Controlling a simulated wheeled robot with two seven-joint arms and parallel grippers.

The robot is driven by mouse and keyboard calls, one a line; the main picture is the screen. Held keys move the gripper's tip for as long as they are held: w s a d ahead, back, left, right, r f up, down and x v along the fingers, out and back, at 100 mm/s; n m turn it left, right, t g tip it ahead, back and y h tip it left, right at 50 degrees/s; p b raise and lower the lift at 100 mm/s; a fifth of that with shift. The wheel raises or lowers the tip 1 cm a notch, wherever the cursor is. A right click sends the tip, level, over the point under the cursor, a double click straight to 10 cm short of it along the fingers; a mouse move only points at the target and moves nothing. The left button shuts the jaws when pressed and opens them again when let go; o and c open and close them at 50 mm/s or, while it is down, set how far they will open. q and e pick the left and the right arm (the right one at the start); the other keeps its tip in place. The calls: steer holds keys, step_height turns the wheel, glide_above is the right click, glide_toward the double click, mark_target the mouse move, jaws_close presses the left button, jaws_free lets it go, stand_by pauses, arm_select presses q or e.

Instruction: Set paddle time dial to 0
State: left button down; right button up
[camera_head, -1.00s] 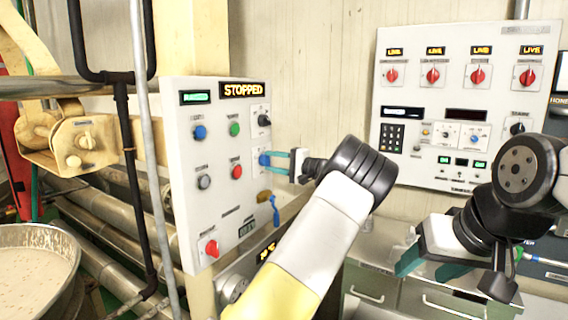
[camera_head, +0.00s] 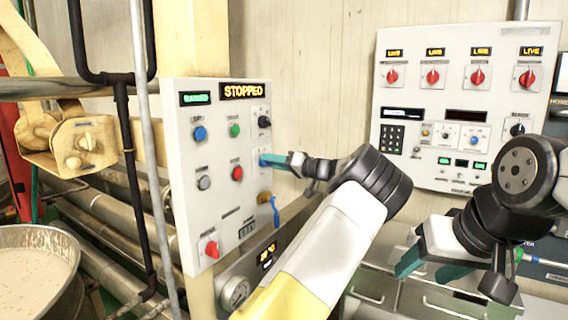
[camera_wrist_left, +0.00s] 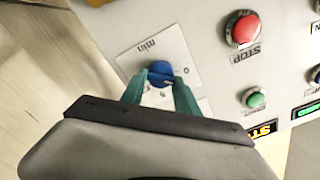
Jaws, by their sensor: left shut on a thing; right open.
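The paddle time dial is a blue knob (camera_wrist_left: 160,73) on a white label plate marked "min" and "0" in the left wrist view. In the head view its plate (camera_head: 258,142) is on the right side of the white control panel (camera_head: 196,130), below a black knob. My left gripper (camera_head: 265,160) is shut on the blue dial, with one teal finger on each side of it; the fingers also show in the left wrist view (camera_wrist_left: 159,92). The fingers partly hide the dial in the head view. My right gripper (camera_head: 428,268) is open and empty, in front of the grey cabinet.
The panel also has blue, green, red and grey buttons, a red switch (camera_head: 211,248) and a "STOPPED" display (camera_head: 247,90). A second panel (camera_head: 456,70) is on the wall at right. A kettle (camera_head: 38,250) stands at lower left.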

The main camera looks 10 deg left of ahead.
arm_select(q)
steer(key=shift+f+n, duration=0.1)
steer(key=shift+n, duration=1.5)
steer(key=c, duration=0.9)
jaws_free()
